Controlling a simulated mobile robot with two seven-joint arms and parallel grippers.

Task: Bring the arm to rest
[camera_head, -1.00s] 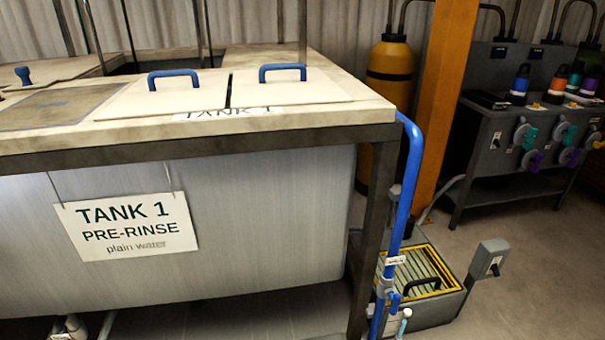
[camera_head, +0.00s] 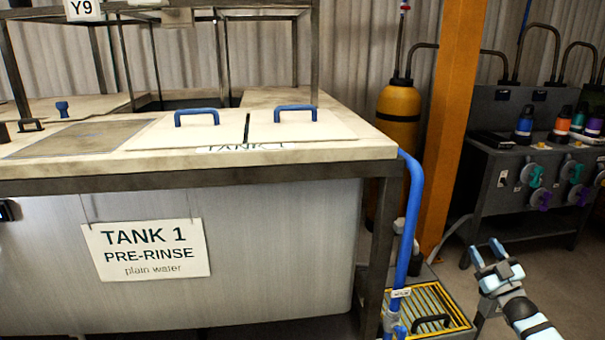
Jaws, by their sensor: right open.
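My right gripper (camera_head: 487,254) shows at the lower right, with its arm coming in from the bottom right corner. Its two light blue fingers stand apart with nothing between them. It appears in front of the floor to the right of the tank and touches nothing that I can see. My left gripper is not clearly in view; a small dark piece at the left edge cannot be made out.
Tank 1 (camera_head: 270,250) fills the left, with blue-handled lids (camera_head: 300,128) on top. A blue pipe (camera_head: 413,215) runs down its right corner. An orange post (camera_head: 452,120), yellow cylinder (camera_head: 397,118), yellow grate (camera_head: 425,305) and dark bench (camera_head: 490,190) stand to the right.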

